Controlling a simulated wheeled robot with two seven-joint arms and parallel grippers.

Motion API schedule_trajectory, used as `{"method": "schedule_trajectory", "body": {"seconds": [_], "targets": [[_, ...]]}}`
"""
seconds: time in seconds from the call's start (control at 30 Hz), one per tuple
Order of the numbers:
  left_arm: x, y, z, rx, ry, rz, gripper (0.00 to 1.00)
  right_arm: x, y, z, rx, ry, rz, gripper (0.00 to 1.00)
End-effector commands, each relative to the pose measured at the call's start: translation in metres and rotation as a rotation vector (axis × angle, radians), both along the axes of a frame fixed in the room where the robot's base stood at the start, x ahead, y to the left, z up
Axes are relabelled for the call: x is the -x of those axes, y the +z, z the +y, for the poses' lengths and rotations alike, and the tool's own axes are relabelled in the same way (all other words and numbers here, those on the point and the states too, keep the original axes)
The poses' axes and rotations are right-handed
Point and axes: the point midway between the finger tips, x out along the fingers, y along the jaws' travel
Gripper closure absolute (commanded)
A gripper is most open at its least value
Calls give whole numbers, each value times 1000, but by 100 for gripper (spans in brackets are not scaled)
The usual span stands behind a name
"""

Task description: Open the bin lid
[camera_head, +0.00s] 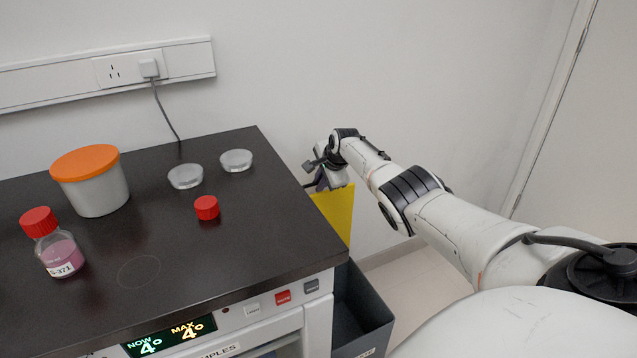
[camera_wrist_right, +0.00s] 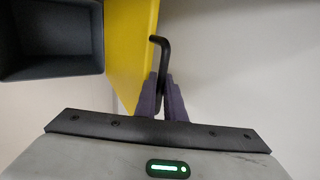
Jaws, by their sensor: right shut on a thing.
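The dark grey bin (camera_head: 358,312) stands on the floor beside the black-topped bench, and its open inside shows. Its yellow lid (camera_head: 338,210) stands raised at the back of the bin, close to the wall. In the right wrist view the lid (camera_wrist_right: 128,45) is at the centre left, with the open bin (camera_wrist_right: 52,40) at the upper left. My right gripper (camera_head: 320,180) is at the top of the lid, with its purple fingers (camera_wrist_right: 161,98) shut on the black bent lid handle (camera_wrist_right: 162,58). My left gripper is not in view.
The black bench top (camera_head: 150,260) bears an orange-lidded tub (camera_head: 95,185), a red-capped bottle (camera_head: 55,245), a red cap (camera_head: 206,208) and two clear dishes (camera_head: 186,176). A wall socket strip (camera_head: 110,70) is behind. Floor (camera_head: 425,280) is clear right of the bin.

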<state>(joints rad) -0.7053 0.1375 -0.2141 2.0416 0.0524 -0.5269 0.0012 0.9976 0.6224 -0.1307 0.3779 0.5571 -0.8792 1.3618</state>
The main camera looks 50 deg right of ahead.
Motion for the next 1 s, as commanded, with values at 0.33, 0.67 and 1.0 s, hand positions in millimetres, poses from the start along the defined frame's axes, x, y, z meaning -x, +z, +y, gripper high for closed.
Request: {"method": "schedule_trajectory", "body": {"seconds": [0.33,0.67,1.0], "targets": [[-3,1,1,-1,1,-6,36,4,-3,-3,5,-1,11,72],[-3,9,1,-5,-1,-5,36,8,1,-1,5,0,17,72],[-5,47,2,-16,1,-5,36,25,42,6,9,2,4,72]]}}
